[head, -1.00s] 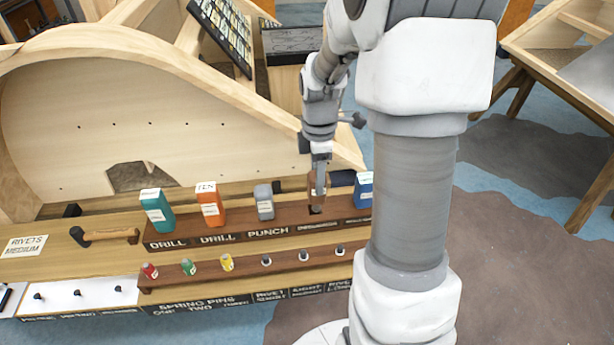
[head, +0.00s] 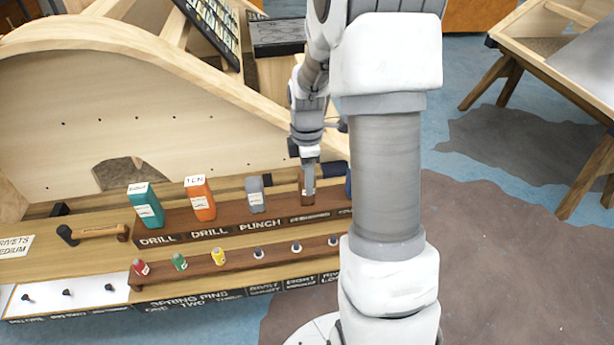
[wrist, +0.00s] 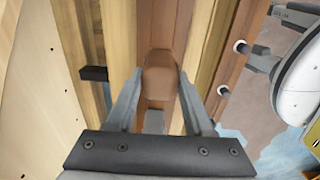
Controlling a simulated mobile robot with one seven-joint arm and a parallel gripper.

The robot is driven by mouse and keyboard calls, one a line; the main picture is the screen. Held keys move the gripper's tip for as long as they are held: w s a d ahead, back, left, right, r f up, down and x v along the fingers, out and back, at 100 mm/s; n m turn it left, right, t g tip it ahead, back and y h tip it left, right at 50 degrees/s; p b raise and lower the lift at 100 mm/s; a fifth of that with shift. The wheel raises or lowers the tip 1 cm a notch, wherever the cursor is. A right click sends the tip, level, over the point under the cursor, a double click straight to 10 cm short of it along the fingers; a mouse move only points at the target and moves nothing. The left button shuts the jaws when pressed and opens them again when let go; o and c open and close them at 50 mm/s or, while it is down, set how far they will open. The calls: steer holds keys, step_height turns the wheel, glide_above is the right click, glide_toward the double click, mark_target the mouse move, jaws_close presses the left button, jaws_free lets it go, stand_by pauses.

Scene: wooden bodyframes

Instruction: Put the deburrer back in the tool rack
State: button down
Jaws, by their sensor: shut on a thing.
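The deburrer, a brown block-like tool (head: 302,186), is between the fingers of my gripper (head: 309,188). It stands upright at the dark wooden tool rack (head: 235,221), in the place right of the grey punch. Its lower end meets the rack's top in the head view, and the hole there is hidden. I cannot tell how deep it sits. In the wrist view the brown deburrer (wrist: 160,78) lies between both fingers of my gripper (wrist: 160,92), over the brown rack strip.
A teal drill (head: 147,206), an orange drill (head: 200,199) and a grey punch (head: 255,195) stand in the rack to the left. A blue tool (head: 348,183) is close on the right, partly hidden by my arm. A hammer (head: 93,233) lies at left.

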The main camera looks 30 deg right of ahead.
steer(key=shift+f, duration=0.2)
steer(key=shift+c, duration=1.4)
jaws_free()
steer(key=shift+r, duration=0.1)
